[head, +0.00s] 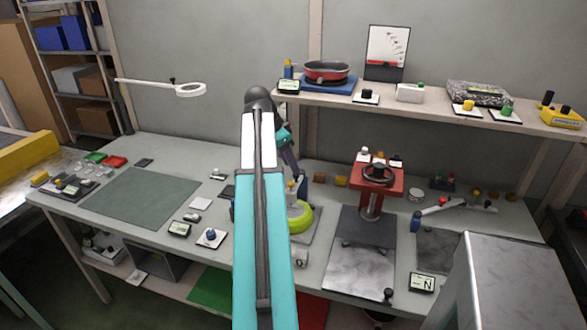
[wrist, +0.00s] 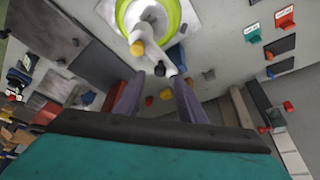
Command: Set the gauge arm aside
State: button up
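A lime-green ring-shaped fixture (head: 299,217) stands on the bench, partly hidden behind my arm. In the wrist view the green ring (wrist: 121,20) shows at the top, around a pale round centre. A pale arm with a yellow knob (wrist: 138,47), which looks like the gauge arm (wrist: 154,53), reaches from the ring toward my gripper. My gripper (wrist: 160,88) is open, with its two purple fingers apart and nothing seen held. The pale arm's near end lies just beyond the fingertips; whether they touch cannot be told. In the head view my gripper (head: 298,178) is just above the fixture.
A red press-like stand (head: 377,178) is right of the fixture, with a dark plate (head: 358,250) before it. A shelf (head: 430,108) with a red pan (head: 327,70) runs behind. A grey cabinet (head: 510,285) stands front right. A green mat (head: 140,197) gives clear room at left.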

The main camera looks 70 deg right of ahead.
aim_at(297, 180)
jog(key=shift+x, duration=1.95)
grip_shut()
jog(key=shift+w+d, duration=0.1)
jog(key=shift+d, duration=0.2)
jog(key=shift+a, duration=0.3)
jog(key=shift+p, duration=0.3)
